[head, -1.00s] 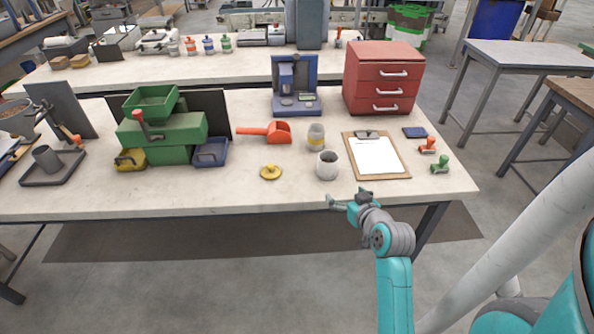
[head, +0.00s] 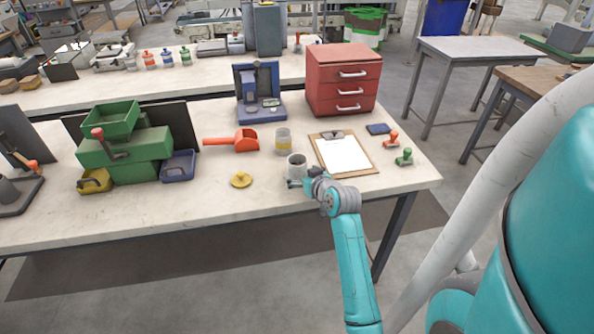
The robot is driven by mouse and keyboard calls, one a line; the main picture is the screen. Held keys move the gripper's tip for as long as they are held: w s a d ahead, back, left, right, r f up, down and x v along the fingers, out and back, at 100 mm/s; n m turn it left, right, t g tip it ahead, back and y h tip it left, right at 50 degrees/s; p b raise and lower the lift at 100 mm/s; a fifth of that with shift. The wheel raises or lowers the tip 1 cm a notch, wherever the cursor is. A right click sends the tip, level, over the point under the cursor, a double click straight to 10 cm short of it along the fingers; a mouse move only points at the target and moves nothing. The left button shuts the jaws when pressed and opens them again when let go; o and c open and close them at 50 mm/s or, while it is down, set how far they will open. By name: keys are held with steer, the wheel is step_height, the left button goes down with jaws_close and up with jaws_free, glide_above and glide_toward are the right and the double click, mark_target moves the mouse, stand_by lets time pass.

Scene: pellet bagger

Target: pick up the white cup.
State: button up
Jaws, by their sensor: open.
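The white cup (head: 297,163) stands upright near the front edge of the table, left of the clipboard. Its mouth looks dark inside. My gripper (head: 294,182) is at the near side of the cup, low by its base, with its fingers pointing left in the head view. The jaws are open. The fingers cover part of the cup's lower side, and I cannot tell whether they touch it.
A jar with a yellow band (head: 283,142) stands just behind the cup. A yellow lid (head: 241,180) and an orange scoop (head: 243,140) lie to the left.

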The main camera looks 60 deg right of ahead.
mark_target(301, 175)
steer(key=shift+x, duration=1.55)
steer(key=c, duration=1.3)
steer(key=shift+r, duration=0.1)
